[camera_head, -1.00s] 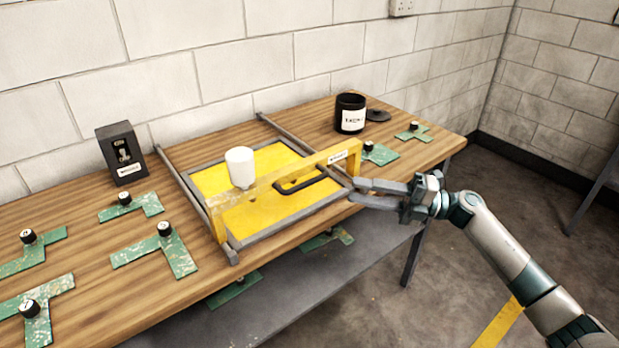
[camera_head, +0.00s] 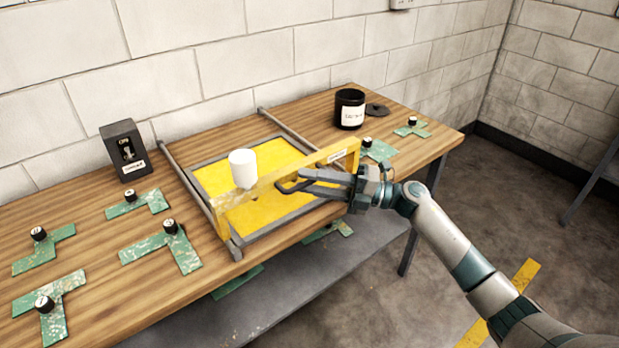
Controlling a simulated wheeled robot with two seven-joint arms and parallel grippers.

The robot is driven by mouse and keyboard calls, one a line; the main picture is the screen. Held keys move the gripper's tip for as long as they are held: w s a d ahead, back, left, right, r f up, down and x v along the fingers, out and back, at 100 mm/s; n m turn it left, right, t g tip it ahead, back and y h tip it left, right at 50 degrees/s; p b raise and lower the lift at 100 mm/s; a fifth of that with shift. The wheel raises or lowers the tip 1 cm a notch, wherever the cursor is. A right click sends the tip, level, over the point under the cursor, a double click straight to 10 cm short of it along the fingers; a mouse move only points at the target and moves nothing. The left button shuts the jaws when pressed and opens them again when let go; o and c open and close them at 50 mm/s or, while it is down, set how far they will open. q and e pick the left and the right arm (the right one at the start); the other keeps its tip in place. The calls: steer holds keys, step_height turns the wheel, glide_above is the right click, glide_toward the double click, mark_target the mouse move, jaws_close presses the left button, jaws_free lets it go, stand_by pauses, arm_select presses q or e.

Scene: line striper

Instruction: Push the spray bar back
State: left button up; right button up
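The spray bar is a yellow bar (camera_head: 283,180) on upright ends, lying across two grey rails near the table's front edge. A white canister (camera_head: 243,168) stands at its left part. A black handle (camera_head: 283,188) juts from the bar's front. My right gripper (camera_head: 301,181) is in front of the bar's right half, its fingers pointing left along it. The fingers are apart, with the tips at the handle. They hide part of it, and I cannot tell whether they touch it. My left gripper is not in view.
A yellow panel with a grey frame (camera_head: 290,226) lies under the bar. A black switch box (camera_head: 124,150) stands at the left, a black tin (camera_head: 350,109) at the back right. Several green L- and T-shaped plates with black knobs (camera_head: 162,247) lie around. A lower shelf (camera_head: 300,290) is below.

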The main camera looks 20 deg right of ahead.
steer(key=shift+w+a, duration=0.1)
steer(key=shift+a, duration=0.1)
steer(key=shift+c, duration=0.2)
jaws_close()
